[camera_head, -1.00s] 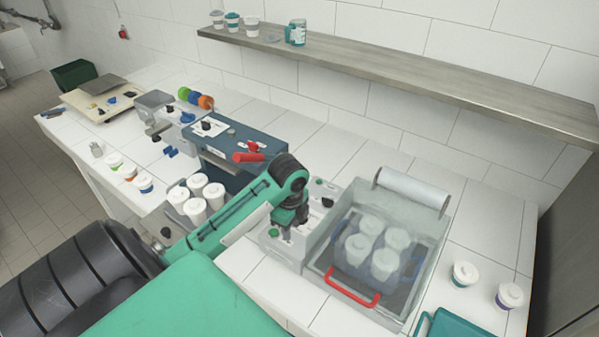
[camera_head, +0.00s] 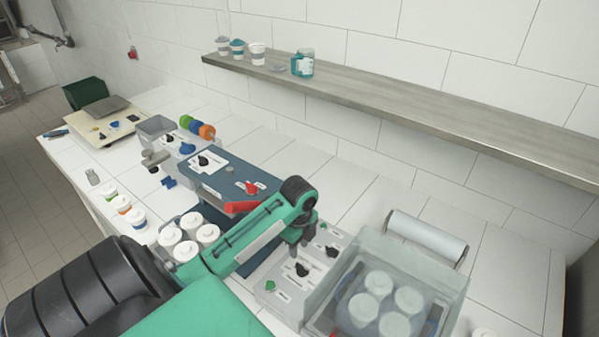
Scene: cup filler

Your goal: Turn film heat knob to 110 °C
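The control panel (camera_head: 283,272) is the pale sloped face left of the clear-covered sealing machine. It carries a black knob (camera_head: 302,270) near the front, another black knob (camera_head: 331,252) further back and right, and a green button (camera_head: 269,286). The labels are too small to read, so I cannot tell which is the film heat knob or its setting. My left gripper (camera_head: 299,248) points down just behind the front knob and left of the back one, apart from both in the picture. Its fingertips are small and dark, and their gap is unclear. My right gripper is out of view.
The clear cover (camera_head: 400,265) over several white cups stands right of the panel, with a film roll (camera_head: 427,234) behind. A blue-grey machine (camera_head: 235,172) with a red handle stands left. White lidded cups (camera_head: 186,250) are near my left arm. A shelf (camera_head: 370,97) runs along the wall.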

